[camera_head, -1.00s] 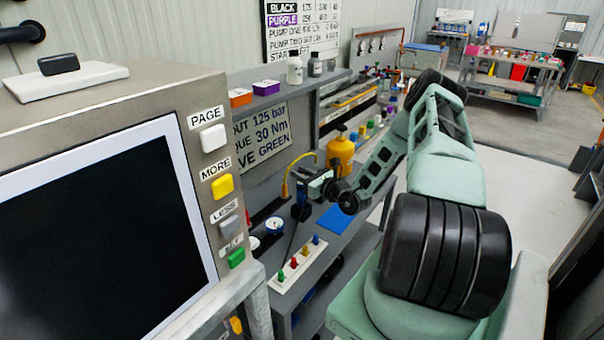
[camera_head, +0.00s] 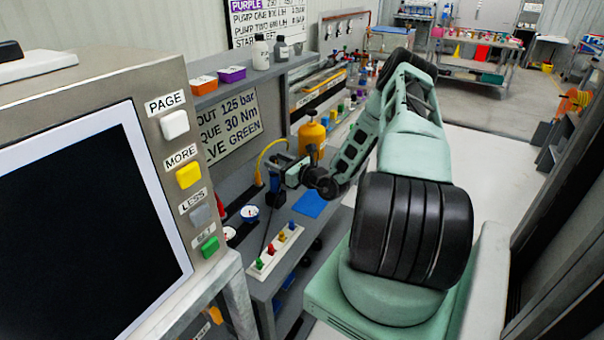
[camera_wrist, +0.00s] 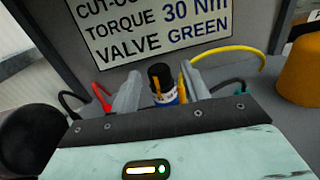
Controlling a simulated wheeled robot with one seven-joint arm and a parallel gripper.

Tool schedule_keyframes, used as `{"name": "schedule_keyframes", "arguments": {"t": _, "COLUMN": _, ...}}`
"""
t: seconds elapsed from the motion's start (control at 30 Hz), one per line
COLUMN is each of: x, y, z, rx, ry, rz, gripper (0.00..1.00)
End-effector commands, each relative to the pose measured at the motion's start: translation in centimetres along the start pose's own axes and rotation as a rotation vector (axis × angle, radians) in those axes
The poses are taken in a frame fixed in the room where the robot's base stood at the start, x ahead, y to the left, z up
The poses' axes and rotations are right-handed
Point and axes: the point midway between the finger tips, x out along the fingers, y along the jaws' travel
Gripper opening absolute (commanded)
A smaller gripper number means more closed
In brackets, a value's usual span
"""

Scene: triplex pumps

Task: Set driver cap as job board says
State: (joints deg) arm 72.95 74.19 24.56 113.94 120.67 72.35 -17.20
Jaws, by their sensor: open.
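My gripper (camera_wrist: 160,88) is open over the bench, below the job board; it also shows in the head view (camera_head: 281,176). A cylinder with a black top, a blue band and an orange mark, perhaps the driver (camera_wrist: 160,84), stands between the two fingers in the wrist view. No firm contact shows, and its lower part is hidden by my gripper body. The job board (camera_head: 232,122) reads 125 bar, 30 Nm and VALVE GREEN; its top line is partly cut off in the wrist view (camera_wrist: 150,30).
A large panel (camera_head: 80,180) with PAGE, MORE, LESS and SET buttons fills the left. A yellow bottle (camera_head: 312,136) stands right of my gripper. A white strip with coloured valves (camera_head: 276,250), a gauge (camera_head: 250,213) and a blue mat (camera_head: 310,203) lie nearby. A yellow hose (camera_wrist: 225,52) arches behind.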

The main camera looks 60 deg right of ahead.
Motion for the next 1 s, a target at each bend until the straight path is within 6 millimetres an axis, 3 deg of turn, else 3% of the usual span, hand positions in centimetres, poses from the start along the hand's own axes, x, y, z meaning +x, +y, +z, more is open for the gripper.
{"name": "schedule_keyframes", "arguments": {"t": 0.4, "x": -9.7, "y": -0.1, "z": -0.4, "rx": 0.001, "ry": 0.003, "rz": -0.005, "gripper": 0.46}}
{"name": "schedule_keyframes", "arguments": {"t": 0.6, "x": -13.4, "y": 0.0, "z": -0.3, "rx": 0.0, "ry": 0.002, "rz": -0.003, "gripper": 0.46}}
{"name": "schedule_keyframes", "arguments": {"t": 0.8, "x": -15.3, "y": 0.0, "z": -0.1, "rx": 0.0, "ry": 0.001, "rz": -0.002, "gripper": 0.46}}
{"name": "schedule_keyframes", "arguments": {"t": 1.0, "x": -15.6, "y": 0.1, "z": -0.1, "rx": 0.001, "ry": 0.001, "rz": 0.0, "gripper": 0.46}}
